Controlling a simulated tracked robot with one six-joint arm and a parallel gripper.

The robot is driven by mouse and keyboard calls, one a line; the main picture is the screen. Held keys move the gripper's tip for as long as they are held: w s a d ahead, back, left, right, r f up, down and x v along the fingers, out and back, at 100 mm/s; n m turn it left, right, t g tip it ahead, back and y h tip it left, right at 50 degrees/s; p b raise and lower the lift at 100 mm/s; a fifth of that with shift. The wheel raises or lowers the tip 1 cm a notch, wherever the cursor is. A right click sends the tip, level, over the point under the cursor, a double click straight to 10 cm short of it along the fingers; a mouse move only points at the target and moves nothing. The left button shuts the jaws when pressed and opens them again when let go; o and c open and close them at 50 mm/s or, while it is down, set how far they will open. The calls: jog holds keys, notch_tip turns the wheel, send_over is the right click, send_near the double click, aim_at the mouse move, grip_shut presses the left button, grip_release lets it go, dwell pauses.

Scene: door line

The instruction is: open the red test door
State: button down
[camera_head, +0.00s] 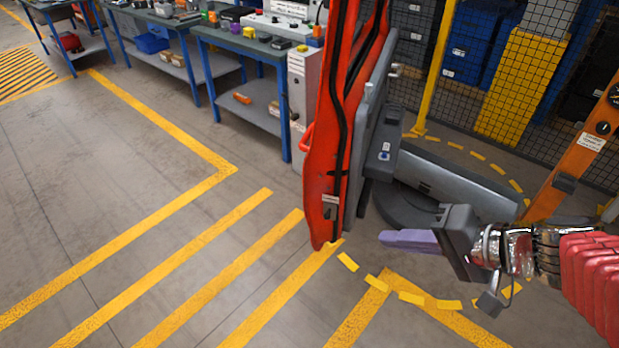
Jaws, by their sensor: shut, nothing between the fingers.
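The red test door (325,170) stands upright near the middle of the view, seen nearly edge-on. Its red outer skin faces left, with a red handle (306,135) on that side. Its grey inner panel (370,125) faces right, towards my arm. A clear gap separates the door from the orange post (575,150) at the right. My gripper (395,238) has purple fingers, which are shut and empty. It lies to the right of the door's lower edge on the inner-panel side, and appears apart from it. The door's top is cut off by the frame.
Blue-legged workbenches (240,45) with tools stand at the back left. A mesh fence (480,60) with blue bins behind it closes off the back right. Yellow stripes (180,245) and a dashed arc (410,298) mark the floor. The floor at the left is clear.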

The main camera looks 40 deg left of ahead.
jog(key=s+d+t+h, duration=0.1)
jog(key=d+h, duration=0.2)
jog(key=d, duration=0.5)
jog(key=s+d+r+t+h, duration=0.1)
jog(key=d+h, duration=0.3)
jog(key=d, duration=0.5)
jog(key=s+d+m+t+h, duration=0.1)
jog(key=s+d+t+h, duration=0.1)
jog(key=d, duration=0.6)
jog(key=shift+s+d+r+t+h, duration=0.2)
jog(key=shift+s+t+h, duration=0.3)
jog(key=shift+h, duration=0.4)
jog(key=shift+s+a, duration=0.1)
